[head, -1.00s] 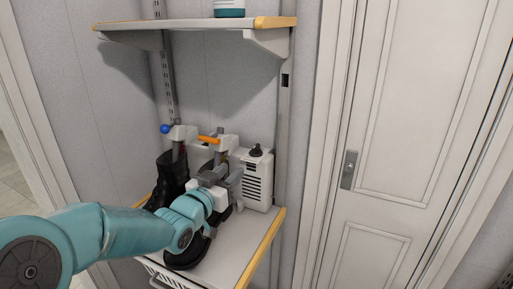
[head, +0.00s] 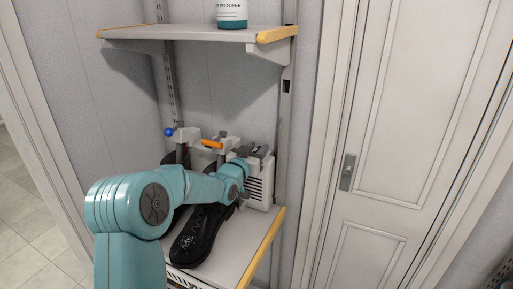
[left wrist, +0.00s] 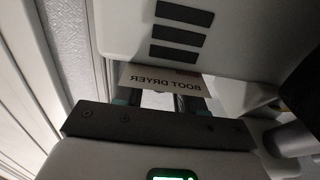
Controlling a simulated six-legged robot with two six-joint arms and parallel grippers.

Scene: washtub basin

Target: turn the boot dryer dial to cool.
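The white boot dryer (head: 262,190) stands at the back right of the lower shelf, with dark vent slots on its front. In the left wrist view its label (left wrist: 166,81) reads "BOOT DRYER" mirrored, below dark slots. My right gripper is not in view.
An orange lever (head: 212,144) and a blue ball (head: 169,132) are left of the gripper. An upper shelf (head: 190,34) with a bottle (head: 232,14) overhangs. A closed door (head: 400,130) is right.

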